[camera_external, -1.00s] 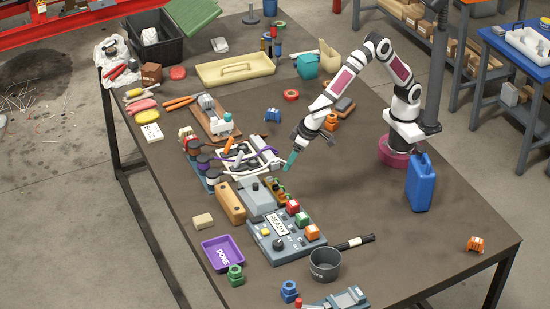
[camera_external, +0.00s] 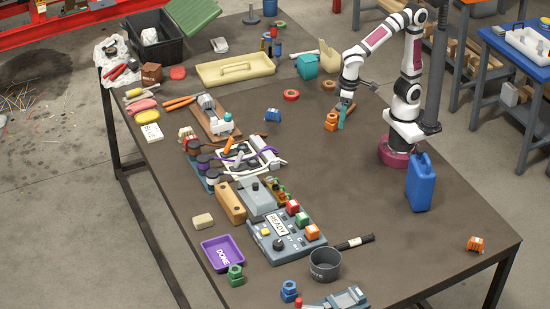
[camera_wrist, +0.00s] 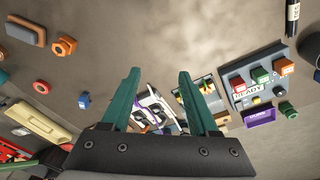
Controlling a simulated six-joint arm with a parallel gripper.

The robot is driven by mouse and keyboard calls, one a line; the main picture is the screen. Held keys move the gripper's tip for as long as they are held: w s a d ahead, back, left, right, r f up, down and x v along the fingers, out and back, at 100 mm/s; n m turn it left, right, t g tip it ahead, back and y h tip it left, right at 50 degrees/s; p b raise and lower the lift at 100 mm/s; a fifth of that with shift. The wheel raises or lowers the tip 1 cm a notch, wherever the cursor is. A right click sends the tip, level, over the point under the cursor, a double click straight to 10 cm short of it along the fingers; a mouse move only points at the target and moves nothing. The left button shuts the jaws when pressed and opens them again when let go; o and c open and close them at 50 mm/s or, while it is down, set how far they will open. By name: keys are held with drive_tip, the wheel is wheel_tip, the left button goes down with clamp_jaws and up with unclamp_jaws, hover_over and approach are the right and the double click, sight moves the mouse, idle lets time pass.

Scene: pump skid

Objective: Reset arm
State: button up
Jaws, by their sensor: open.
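A blue jug (camera_external: 420,184) stands beside my base. A dark pot (camera_external: 324,264) and a purple DONE tray (camera_external: 222,252) sit at the front. A cream tray (camera_external: 235,70) lies at the back.

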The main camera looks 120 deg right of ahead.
drive_tip(key=s+a+f+n+g+y, duration=0.1)
drive_tip(key=s+a+y, duration=0.1)
drive_tip(key=s, duration=1.2)
drive_tip(key=shift+s+a+f+n+y, duration=0.2)
drive_tip(key=shift+a+n+y, duration=0.05)
drive_tip(key=shift+n+y, duration=0.15)
